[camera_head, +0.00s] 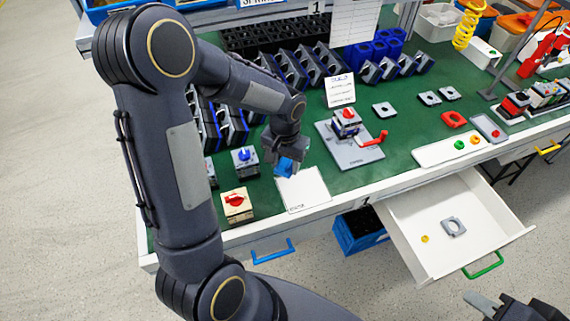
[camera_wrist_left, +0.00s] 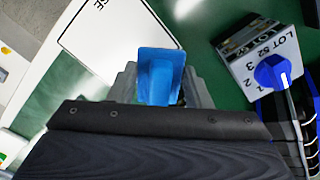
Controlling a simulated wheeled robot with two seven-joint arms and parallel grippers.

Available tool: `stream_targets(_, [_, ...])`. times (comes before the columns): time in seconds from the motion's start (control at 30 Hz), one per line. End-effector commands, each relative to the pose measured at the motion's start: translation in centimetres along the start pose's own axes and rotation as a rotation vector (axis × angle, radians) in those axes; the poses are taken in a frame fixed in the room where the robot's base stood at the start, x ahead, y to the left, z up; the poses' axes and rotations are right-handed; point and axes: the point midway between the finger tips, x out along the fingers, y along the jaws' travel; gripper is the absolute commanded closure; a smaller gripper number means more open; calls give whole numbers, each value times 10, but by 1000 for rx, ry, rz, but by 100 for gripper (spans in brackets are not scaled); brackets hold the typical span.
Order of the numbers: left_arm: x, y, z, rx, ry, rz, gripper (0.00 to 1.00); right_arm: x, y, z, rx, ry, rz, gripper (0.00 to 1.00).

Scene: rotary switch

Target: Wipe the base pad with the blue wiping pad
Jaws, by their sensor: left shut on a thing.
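The blue wiping pad (camera_head: 285,167) is held in my left gripper (camera_head: 287,156). The left wrist view shows the blue pad (camera_wrist_left: 160,72) between grey fingertips (camera_wrist_left: 160,98). The base pad appears to be the white rectangular pad (camera_head: 304,190) with a thin dark outline, near the table's front edge. The left wrist view shows this white pad (camera_wrist_left: 110,40) with partly visible lettering. The blue pad is at the white pad's upper left edge; I cannot tell whether they touch. My right gripper (camera_head: 505,308) is partly visible at the bottom right, away from the table.
A switch with a red knob (camera_head: 236,202) and one with a blue knob (camera_head: 244,158) stand left of the white pad. A grey plate (camera_head: 352,153) carries another switch and a red handle. An open white drawer (camera_head: 430,217) juts out at front right.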

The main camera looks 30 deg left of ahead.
Motion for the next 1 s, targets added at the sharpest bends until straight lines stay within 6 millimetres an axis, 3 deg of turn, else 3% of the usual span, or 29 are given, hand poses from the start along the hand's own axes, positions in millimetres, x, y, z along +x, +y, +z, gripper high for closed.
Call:
stream_targets(0.1, [-15,0,-2,0,2,1,80,-10,-5,-5,0,0,0,68])
stream_targets(0.37, [-34,-1,-4,1,1,0,80,-22,-10,-11,0,0,0,68])
stream_targets(0.9, [-34,-1,-4,1,1,0,80,-21,-10,-11,0,0,0,68])
stream_targets(1.0, [-28,6,-6,12,-1,1,80,-21,-10,-11,0,0,0,68])
